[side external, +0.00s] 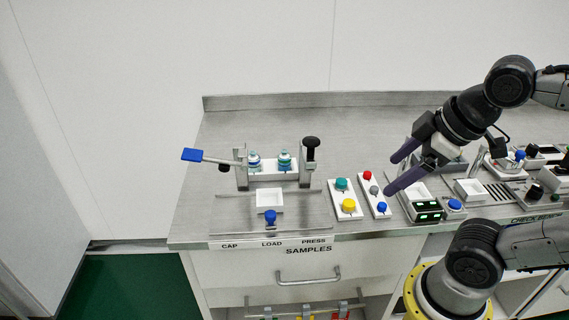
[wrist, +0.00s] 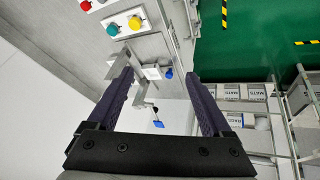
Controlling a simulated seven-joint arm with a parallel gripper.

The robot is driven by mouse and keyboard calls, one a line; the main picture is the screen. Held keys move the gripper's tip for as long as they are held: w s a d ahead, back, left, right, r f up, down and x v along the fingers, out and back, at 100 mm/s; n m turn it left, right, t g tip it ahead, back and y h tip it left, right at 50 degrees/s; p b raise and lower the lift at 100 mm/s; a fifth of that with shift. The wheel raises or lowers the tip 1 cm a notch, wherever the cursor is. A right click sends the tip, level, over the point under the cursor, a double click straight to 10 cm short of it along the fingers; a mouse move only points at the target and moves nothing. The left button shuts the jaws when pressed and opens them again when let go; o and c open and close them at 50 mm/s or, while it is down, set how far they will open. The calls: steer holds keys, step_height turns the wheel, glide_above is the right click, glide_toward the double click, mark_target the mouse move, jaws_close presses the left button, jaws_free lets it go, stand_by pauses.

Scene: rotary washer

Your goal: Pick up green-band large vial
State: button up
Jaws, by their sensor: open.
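Two small vials stand side by side in a white holder at the back of the sample station in the side external view, the left vial (side external: 254,161) and the right vial (side external: 285,160). My gripper (side external: 390,176) is open and empty, well to the right of the vials and above the button panels. In the wrist view my gripper (wrist: 160,77) has its fingers spread with nothing between them. I cannot make out the vials in the wrist view.
A lever with a blue paddle (side external: 192,155) sticks out left of the vials. A post with a black knob (side external: 311,143) stands right of them. An empty white tray (side external: 269,196) and blue knob (side external: 270,217) lie in front. Button panels (side external: 346,201) stand between station and gripper.

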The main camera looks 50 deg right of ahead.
steer(key=w+d+r+n, duration=0.1)
steer(key=w+r+n, duration=0.4)
steer(key=n+g+h, duration=0.4)
steer(key=n, duration=0.9)
glide_above(285, 153)
steer(key=a, duration=0.1)
step_height(285, 153, down, 17)
steer(key=shift+a+x, duration=0.2)
steer(key=shift+x, duration=2.8)
steer(key=shift+s+f, duration=0.1)
